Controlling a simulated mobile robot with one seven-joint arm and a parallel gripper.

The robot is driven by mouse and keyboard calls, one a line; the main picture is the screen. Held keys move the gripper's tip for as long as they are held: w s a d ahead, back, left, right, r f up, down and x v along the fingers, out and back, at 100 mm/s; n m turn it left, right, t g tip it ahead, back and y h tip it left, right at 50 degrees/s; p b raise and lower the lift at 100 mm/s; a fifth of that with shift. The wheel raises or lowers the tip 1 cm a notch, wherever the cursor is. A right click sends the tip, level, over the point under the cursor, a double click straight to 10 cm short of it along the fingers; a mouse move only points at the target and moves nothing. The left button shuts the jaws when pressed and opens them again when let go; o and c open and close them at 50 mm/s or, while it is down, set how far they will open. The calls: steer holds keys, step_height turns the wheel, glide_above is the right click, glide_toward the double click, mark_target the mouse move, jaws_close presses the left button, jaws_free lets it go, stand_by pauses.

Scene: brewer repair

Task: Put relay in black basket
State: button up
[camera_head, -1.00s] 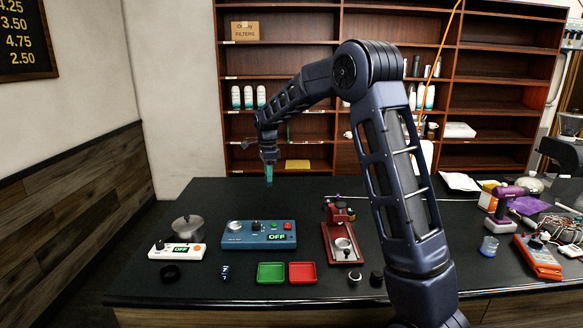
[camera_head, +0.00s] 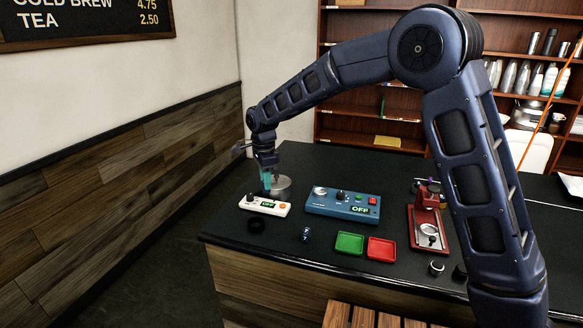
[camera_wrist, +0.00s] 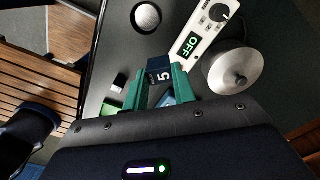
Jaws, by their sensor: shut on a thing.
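My gripper (camera_head: 267,182), with teal fingers, is shut on a small dark blue block, which I take as the relay (camera_wrist: 158,72). It shows a white "5" in the wrist view; in the head view the block cannot be made out. The gripper is above the table's left end, by the silver pan in the picture. A round black ring-shaped container, likely the black basket (camera_head: 256,225), lies in front of the white scale. It also shows in the wrist view (camera_wrist: 146,17), with a pale inside. The held block is apart from it.
Near the basket are the white scale (camera_head: 262,206), the silver pan (camera_head: 282,188) and another small dark blue piece (camera_head: 305,235). To the right are a blue control box (camera_head: 342,203), a green tray (camera_head: 349,243), a red tray (camera_head: 381,249) and a red machine (camera_head: 428,230).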

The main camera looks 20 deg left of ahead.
steer(key=s+a, duration=0.2)
steer(key=s, duration=0.2)
steer(key=shift+n, duration=0.3)
steer(key=shift+s+a+f, duration=0.1)
steer(key=shift+f, duration=2.85)
steer(key=shift+s+a+f, duration=0.1)
steer(key=shift+f, duration=2.8)
steer(key=o, duration=1.1)
steer(key=shift+c, duration=0.2)
step_height(320, 180, up, 7)
